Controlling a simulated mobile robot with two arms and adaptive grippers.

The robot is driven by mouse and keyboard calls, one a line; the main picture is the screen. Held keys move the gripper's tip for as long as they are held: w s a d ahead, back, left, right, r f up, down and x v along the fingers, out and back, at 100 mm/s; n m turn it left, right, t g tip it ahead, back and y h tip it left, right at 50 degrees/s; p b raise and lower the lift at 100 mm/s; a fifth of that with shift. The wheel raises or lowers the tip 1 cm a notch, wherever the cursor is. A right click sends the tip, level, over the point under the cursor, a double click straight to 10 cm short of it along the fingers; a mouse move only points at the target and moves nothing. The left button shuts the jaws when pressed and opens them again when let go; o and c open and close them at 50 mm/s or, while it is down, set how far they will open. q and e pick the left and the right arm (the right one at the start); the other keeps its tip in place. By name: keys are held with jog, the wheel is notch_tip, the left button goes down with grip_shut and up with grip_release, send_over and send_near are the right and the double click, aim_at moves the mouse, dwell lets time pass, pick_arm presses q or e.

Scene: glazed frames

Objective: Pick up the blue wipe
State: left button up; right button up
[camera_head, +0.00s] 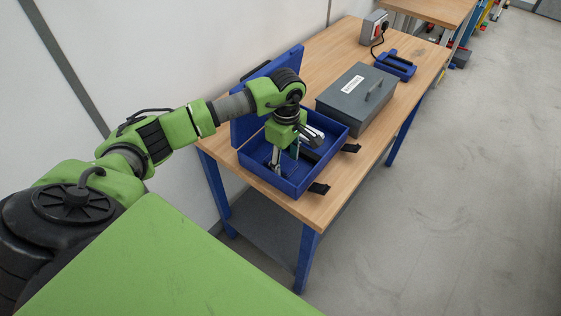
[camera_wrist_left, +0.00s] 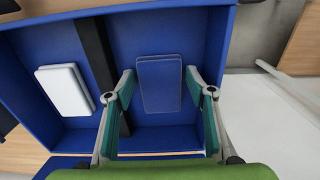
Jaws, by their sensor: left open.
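The blue wipe (camera_wrist_left: 159,83) is a flat, rounded rectangle on the blue floor of the open case (camera_head: 251,163), and it shows in the left wrist view. My left gripper (camera_wrist_left: 163,112) is open, its two teal-padded fingers apart on either side of the near part of the wipe in that view. I cannot tell how high the fingertips are above it. In the head view my left gripper (camera_head: 287,158) reaches down into the case and the wipe cannot be made out. My right gripper is not in view.
A white wipe (camera_wrist_left: 65,90) lies in the case's other compartment, past a dark divider (camera_wrist_left: 98,60). The case's lid (camera_head: 262,100) stands open at the wall side. A grey metal box (camera_head: 350,100) stands close beside the case on the wooden table (camera_head: 318,207).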

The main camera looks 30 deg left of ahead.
pick_arm(q)
jog(key=c, duration=0.7)
jog(key=shift+r+b, duration=0.35)
jog(key=shift+b, duration=0.05)
notch_tip(320, 180, up, 2)
jog(key=shift+w+b, duration=0.1)
jog(key=shift+b, duration=0.8)
jog(key=s+d+r+b, duration=0.4)
jog(key=s+d+r, duration=0.2)
jog(key=s+r, duration=0.4)
jog(key=s, duration=0.2)
jog(key=shift+s+d+r, duration=0.15)
jog(key=shift+s+r, duration=0.05)
jog(key=shift+s, duration=0.2)
